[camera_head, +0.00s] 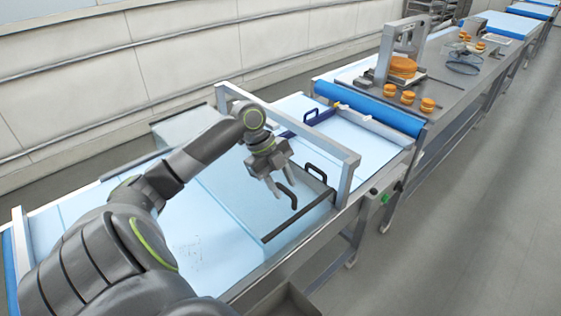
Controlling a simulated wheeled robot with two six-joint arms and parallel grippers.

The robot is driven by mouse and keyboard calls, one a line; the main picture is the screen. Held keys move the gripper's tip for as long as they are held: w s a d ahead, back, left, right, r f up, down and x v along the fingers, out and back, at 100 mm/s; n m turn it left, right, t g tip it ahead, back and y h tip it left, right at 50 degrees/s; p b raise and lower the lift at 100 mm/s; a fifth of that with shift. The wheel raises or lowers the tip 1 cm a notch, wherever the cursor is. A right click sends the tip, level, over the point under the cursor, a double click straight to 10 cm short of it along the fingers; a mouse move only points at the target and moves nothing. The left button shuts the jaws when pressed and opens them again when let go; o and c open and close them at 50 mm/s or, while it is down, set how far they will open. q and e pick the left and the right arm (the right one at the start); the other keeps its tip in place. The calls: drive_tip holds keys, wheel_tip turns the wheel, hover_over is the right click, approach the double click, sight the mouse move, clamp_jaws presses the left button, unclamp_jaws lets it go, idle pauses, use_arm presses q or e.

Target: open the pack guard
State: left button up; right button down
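The pack guard looks like a clear, bluish panel (238,205) lying low over the conveyor, with a dark edge bar (298,217). A black handle (286,198) stands at this bar, and a second black handle (315,172) shows just beyond it. My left gripper (281,187) hangs over the panel with its two fingers apart and nothing seen between them. Its fingertips are close to the nearer black handle; I cannot tell whether they touch it. My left arm hides part of the panel's left side. My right gripper is not in view.
A metal arch (290,122) spans the conveyor just beyond my gripper. A blue handle (319,116) lies past it. Farther along, a steel table (458,88) holds several orange cakes and a press-like stand (400,45). The floor (480,220) at right is clear.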

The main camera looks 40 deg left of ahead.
use_arm(q)
drive_tip(key=shift+r, duration=0.1)
drive_tip(key=b+v, duration=0.4)
drive_tip(key=v, duration=1.3)
drive_tip(key=shift+a+r, duration=0.1)
drive_tip(key=shift+a, duration=0.05)
